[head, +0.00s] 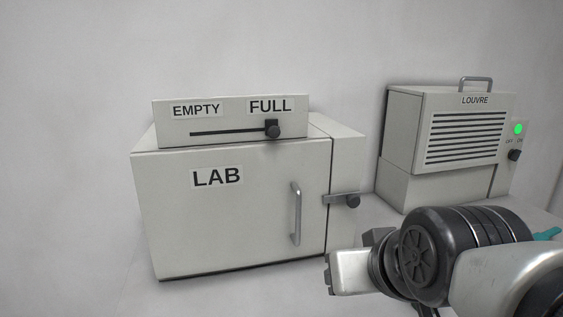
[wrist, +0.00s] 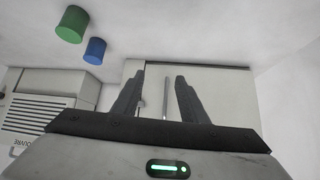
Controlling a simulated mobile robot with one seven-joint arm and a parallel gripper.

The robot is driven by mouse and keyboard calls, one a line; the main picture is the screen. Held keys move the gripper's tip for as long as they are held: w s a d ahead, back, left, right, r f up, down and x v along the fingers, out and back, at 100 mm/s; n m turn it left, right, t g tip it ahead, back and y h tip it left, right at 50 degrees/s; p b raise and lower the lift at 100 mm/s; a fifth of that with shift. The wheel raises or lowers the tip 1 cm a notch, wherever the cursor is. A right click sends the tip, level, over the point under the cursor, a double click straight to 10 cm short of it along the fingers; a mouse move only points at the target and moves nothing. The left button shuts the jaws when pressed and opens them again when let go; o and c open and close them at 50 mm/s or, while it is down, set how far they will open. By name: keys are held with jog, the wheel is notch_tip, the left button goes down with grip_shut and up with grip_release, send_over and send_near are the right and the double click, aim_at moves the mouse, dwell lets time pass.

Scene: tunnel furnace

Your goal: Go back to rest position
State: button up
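My gripper (head: 330,275) is at the lower right of the head view, in front of the LAB box's right side. In the wrist view its two dark fingers (wrist: 158,85) stand apart with nothing held between them. The wrist view is upside down. The LAB box (head: 225,220) has a shut door with a vertical handle (head: 296,213) and a latch with a dark knob (head: 353,201). The door handle shows between the fingers in the wrist view (wrist: 167,98), apart from them.
A slider panel (head: 230,120) on the LAB box has its knob at FULL. The LOUVRE box (head: 450,135) stands at the right, its green light (head: 518,129) lit. A green cylinder (wrist: 72,24) and a blue cylinder (wrist: 95,51) are on the surface near it.

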jog(key=s+d+f+m+g+h, duration=0.1)
jog(key=s+d+f+g, duration=0.2)
jog(key=s, duration=0.2)
notch_tip(320, 180, up, 19)
jog(key=s+p, duration=0.1)
jog(key=p, duration=1.8)
jog(key=shift+r+p, duration=0.15)
jog(key=shift+p, duration=0.2)
